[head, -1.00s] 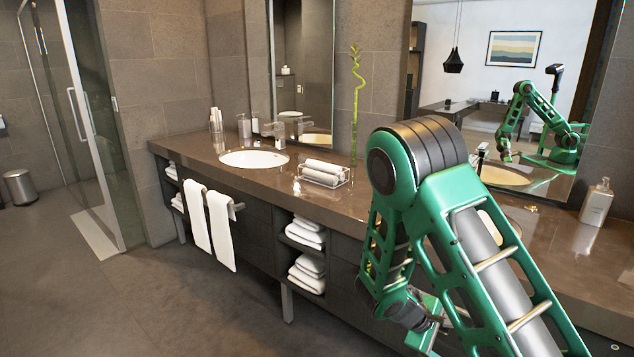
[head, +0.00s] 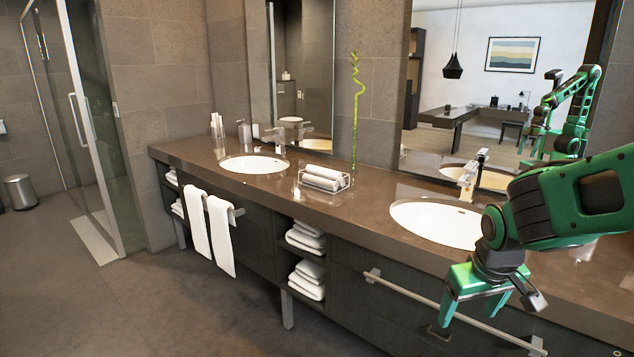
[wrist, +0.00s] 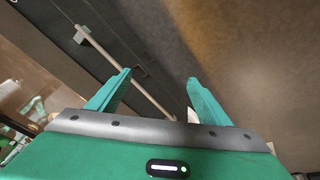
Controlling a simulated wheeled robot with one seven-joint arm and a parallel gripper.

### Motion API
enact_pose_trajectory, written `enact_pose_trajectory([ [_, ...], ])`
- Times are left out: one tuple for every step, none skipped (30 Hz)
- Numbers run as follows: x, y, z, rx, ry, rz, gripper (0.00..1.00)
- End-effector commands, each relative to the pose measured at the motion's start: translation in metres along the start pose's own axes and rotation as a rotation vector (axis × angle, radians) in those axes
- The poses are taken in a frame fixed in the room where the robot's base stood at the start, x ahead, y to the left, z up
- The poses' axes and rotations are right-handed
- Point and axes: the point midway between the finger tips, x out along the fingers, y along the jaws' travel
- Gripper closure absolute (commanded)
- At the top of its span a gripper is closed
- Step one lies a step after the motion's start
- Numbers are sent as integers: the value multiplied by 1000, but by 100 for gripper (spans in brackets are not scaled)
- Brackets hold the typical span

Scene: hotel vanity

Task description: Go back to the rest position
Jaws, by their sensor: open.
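My green gripper (head: 488,328) hangs at the right in the head view, in front of the dark cabinet and below the counter edge. Its two fingers are apart and point down. In the wrist view the spread fingers (wrist: 158,78) show with nothing held between them. Beyond them are the cabinet front with a pale rail (wrist: 120,70) and brownish floor (wrist: 250,50). A small white patch shows beside the right finger; I cannot tell what it is.
The brown counter (head: 375,235) carries a near sink (head: 435,222), a far sink (head: 253,163) and a rack of rolled towels (head: 325,178). A towel rail (head: 440,308) juts from the cabinet close to my gripper.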

Motion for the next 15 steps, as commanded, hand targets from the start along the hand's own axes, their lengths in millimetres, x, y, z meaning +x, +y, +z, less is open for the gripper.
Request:
enact_pose_trajectory([
  [-13, 0, 4, 24, 23, -15, 28],
  [-20, 0, 6, 38, 35, -23, 28],
  [-28, -2, 9, 54, 49, -35, 28],
  [-34, -2, 12, 66, 59, -42, 28],
  [-40, -4, 14, 77, 68, -51, 28],
  [-47, -5, 17, 90, 81, -59, 28],
  [-53, -6, 20, 100, 90, -66, 28],
  [-58, -7, 23, 110, 99, -72, 28],
  [-65, -8, 26, 121, 111, -80, 28],
  [-66, -2, 33, 147, 98, -76, 28],
  [-64, 11, 45, 188, 62, -63, 28],
  [-64, 26, 61, 237, 20, -50, 28],
  [-64, 35, 74, 274, -10, -42, 28],
  [-64, 44, 86, 310, -40, -34, 28],
  [-66, 54, 103, 360, -81, -27, 28],
])
